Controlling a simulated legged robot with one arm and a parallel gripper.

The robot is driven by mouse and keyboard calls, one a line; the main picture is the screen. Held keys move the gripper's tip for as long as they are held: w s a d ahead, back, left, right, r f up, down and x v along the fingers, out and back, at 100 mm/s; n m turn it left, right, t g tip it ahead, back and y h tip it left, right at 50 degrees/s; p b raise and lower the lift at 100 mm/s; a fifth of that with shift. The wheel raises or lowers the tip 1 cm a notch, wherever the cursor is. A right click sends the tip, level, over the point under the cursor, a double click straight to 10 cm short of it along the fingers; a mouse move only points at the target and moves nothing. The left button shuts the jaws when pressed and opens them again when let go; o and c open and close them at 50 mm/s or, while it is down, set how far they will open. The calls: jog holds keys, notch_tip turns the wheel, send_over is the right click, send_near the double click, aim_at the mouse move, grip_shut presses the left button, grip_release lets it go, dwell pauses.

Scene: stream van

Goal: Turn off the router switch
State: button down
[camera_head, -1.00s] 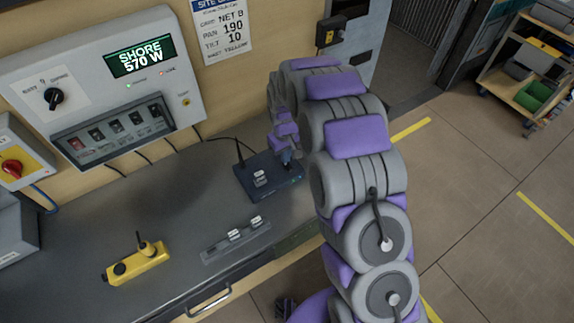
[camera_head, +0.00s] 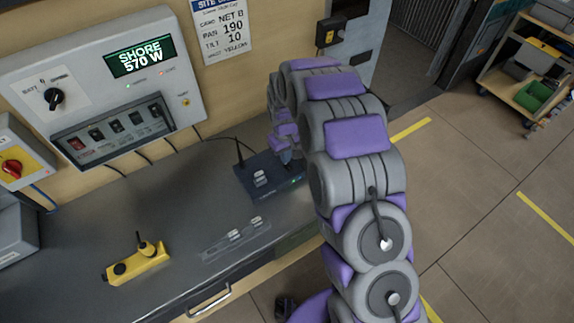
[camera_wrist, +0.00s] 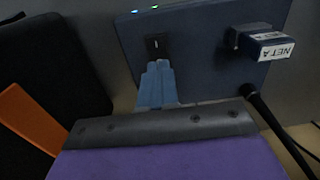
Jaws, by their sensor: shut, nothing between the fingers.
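The router (camera_head: 256,180) is a dark blue box with an antenna on the counter, below the wall panel. In the wrist view, the router face (camera_wrist: 205,30) fills the upper middle, with blue and green lights along its edge. A small black rocker switch (camera_wrist: 157,45) sits on it. My gripper (camera_wrist: 160,66) is shut and empty, its blue fingertips right at the lower edge of the switch; I cannot tell whether they press it. In the head view my gripper (camera_head: 286,158) is at the router's right side, mostly hidden by my arm. The switch's position is unclear.
A grey strip with two small plugs (camera_head: 236,238) and a yellow control box (camera_head: 138,262) lie on the counter. The power panel (camera_head: 105,85) reads SHORE 570 W.

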jog(key=shift+f, duration=0.75)
dwell(0.4)
jog(key=shift+r, duration=0.1)
jog(key=shift+r+p, duration=1.3)
jog(key=shift+r, duration=2.1)
